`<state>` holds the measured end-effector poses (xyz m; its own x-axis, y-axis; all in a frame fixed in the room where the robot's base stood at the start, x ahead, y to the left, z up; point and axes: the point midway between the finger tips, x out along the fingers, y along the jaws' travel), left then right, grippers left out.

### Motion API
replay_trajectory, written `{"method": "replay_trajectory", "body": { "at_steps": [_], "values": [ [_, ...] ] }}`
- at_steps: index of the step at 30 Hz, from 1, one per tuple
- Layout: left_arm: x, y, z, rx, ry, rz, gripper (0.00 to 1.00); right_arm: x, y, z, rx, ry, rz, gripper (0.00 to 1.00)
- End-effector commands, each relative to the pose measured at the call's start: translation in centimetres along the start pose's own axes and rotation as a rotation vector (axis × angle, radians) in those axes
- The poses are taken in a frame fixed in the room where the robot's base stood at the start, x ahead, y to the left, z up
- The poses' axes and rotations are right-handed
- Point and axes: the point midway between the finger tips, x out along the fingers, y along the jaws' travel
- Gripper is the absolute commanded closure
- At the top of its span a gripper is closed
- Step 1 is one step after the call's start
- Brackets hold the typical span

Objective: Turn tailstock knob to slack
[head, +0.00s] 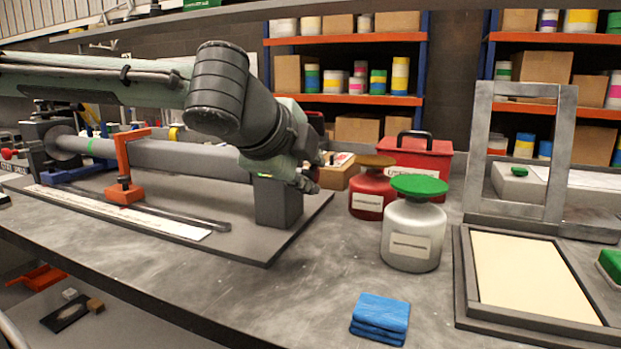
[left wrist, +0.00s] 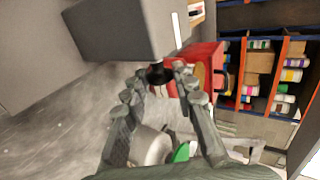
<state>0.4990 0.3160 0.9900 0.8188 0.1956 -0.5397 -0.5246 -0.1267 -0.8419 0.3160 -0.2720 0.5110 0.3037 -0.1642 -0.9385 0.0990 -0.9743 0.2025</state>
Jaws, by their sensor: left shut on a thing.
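The tailstock (head: 278,203) is a dark grey block at the right end of the fixture on the bench. It fills the upper left of the left wrist view (left wrist: 120,28). The tailstock knob (left wrist: 158,75) is a small black piece on the block's end face, between my left fingertips. My left gripper (head: 309,180) reaches the tailstock's right side from above and is shut on the knob; its two fingers also show in the left wrist view (left wrist: 161,82). The knob itself is mostly hidden by the gripper in the head view. My right gripper is not in view.
A grey tube (head: 195,158) and an orange bracket (head: 124,190) stand left of the tailstock. A red can (head: 370,197), a grey can with green lid (head: 411,240) and a red toolbox (head: 425,162) stand close right. A blue cloth (head: 380,318) lies in front.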

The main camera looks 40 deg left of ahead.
Motion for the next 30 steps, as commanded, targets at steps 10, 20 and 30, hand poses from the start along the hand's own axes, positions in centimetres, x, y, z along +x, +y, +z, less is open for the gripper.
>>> {"method": "replay_trajectory", "body": {
  "at_steps": [10, 20, 30],
  "values": [
    [0.0, 0.1, 0.0, 0.001, 0.0, -0.001, 1.0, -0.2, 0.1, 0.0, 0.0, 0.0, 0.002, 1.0],
    [0.0, 0.1, 0.0, 0.001, 0.0, -0.002, 0.53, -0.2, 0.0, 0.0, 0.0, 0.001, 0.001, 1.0],
    [-0.8, -1.4, 0.1, 0.0, -0.003, -0.008, 0.53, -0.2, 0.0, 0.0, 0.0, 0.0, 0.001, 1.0]
  ]
}}
